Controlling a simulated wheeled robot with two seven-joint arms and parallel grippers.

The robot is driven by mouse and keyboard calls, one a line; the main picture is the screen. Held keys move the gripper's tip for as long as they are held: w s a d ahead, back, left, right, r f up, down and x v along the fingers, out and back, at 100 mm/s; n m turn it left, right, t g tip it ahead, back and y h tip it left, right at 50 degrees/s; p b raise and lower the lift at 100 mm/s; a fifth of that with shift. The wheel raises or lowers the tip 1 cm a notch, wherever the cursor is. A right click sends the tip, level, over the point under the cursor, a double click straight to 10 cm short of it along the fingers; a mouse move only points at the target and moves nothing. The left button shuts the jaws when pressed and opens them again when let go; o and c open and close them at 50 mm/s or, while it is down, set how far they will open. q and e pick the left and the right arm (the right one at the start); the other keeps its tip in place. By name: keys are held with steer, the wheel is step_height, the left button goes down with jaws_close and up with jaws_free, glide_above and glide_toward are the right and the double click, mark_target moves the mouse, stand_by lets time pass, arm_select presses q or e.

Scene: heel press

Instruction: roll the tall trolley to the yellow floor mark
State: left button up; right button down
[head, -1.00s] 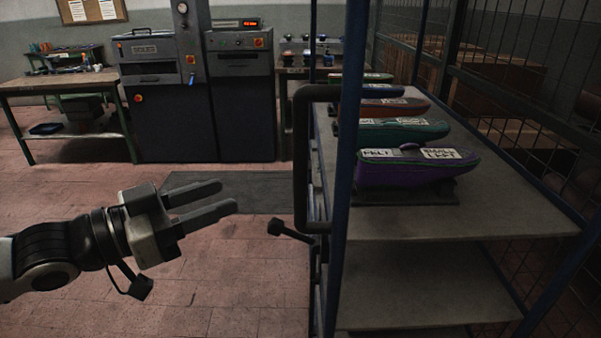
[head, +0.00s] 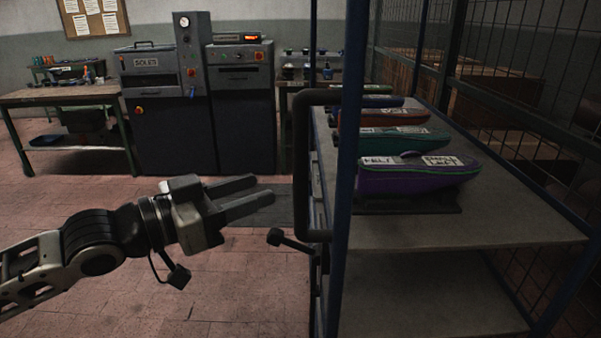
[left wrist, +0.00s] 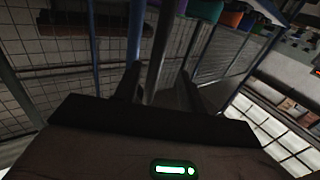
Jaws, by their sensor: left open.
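The tall trolley (head: 343,230) stands at the right, with blue posts, grey shelves and a dark upright handle (head: 300,170) on its left side. Its upper shelf bears several coloured shoe lasts (head: 415,177) on dark bases. My left gripper (head: 265,189) is open and empty, its fingers pointing right at the handle with a small gap visible. In the left wrist view, an upright bar (left wrist: 158,50) shows between the two fingers (left wrist: 158,88); I cannot tell how deep it lies. My right gripper is not in view. No yellow floor mark shows.
A wire mesh fence (head: 510,90) runs close along the trolley's right side. Dark press machines (head: 175,130) stand at the back, with a green-legged workbench (head: 60,97) at the left. A dark mat (head: 272,214) lies on the tiled floor, which is clear at the left.

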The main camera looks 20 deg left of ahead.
mark_target(294, 176)
arm_select(q)
steer(key=p+x, duration=0.2)
steer(key=x, duration=0.6)
steer(key=shift+d+r, duration=0.1)
steer(key=shift+r, duration=0.05)
steer(key=shift+w+d, duration=0.35)
steer(key=shift+d, duration=0.05)
jaws_close()
